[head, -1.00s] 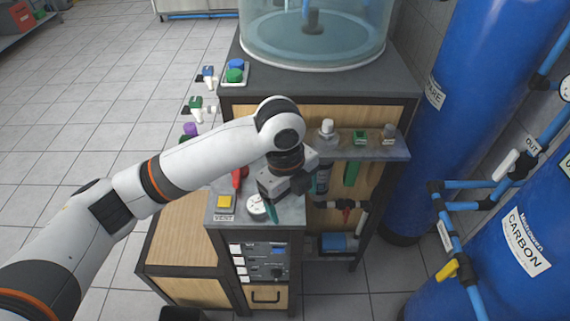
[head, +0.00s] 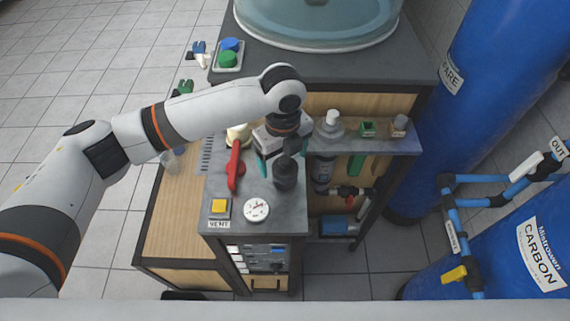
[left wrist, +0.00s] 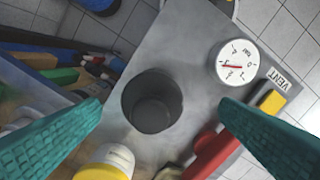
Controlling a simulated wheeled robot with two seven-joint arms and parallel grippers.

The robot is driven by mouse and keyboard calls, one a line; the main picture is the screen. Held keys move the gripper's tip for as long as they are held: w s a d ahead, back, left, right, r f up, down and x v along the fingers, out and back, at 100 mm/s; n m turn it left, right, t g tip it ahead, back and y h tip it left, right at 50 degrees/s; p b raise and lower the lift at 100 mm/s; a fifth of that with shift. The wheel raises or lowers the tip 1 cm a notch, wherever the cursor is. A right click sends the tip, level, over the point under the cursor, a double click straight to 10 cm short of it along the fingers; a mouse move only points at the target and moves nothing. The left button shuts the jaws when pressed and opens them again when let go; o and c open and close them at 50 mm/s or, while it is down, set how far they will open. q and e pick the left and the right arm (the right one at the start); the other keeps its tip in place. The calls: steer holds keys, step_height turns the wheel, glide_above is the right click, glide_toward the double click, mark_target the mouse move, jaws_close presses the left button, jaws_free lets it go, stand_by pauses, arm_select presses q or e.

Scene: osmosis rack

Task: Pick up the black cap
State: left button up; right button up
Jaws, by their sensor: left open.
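The black cap (head: 286,174) is a dark, round, upright piece on the grey counter, right of the red handle. My left gripper (head: 280,162) is above and around it, pointing down, with teal fingers open and its body hiding part of the scene behind. In the left wrist view the cap (left wrist: 152,101) shows from above, between the two open fingers (left wrist: 160,112) and nearer the left one. No contact with the cap is visible. My right gripper is not in view.
The red handle (head: 235,168), yellow VENT button (head: 219,206) and round gauge (head: 257,210) share the counter. A white and yellow object (left wrist: 105,163) lies close by in the left wrist view.

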mark_target(285, 169)
arm_select(q)
steer(key=shift+w+f, duration=0.2)
steer(key=shift+f, duration=0.45)
steer(key=f+p, duration=0.1)
steer(key=f, duration=0.1)
steer(key=f+p, duration=0.1)
steer(key=f, duration=0.1)
steer(key=shift+w+d+f, duration=0.15)
steer(key=shift+d+f, duration=0.05)
steer(key=shift+w+f, duration=0.1)
steer(key=shift+f, duration=0.25)
steer(key=shift+c, duration=0.6)
steer(key=c, duration=0.9)
steer(key=shift+r, duration=0.1)
steer(key=shift+c, duration=0.2)
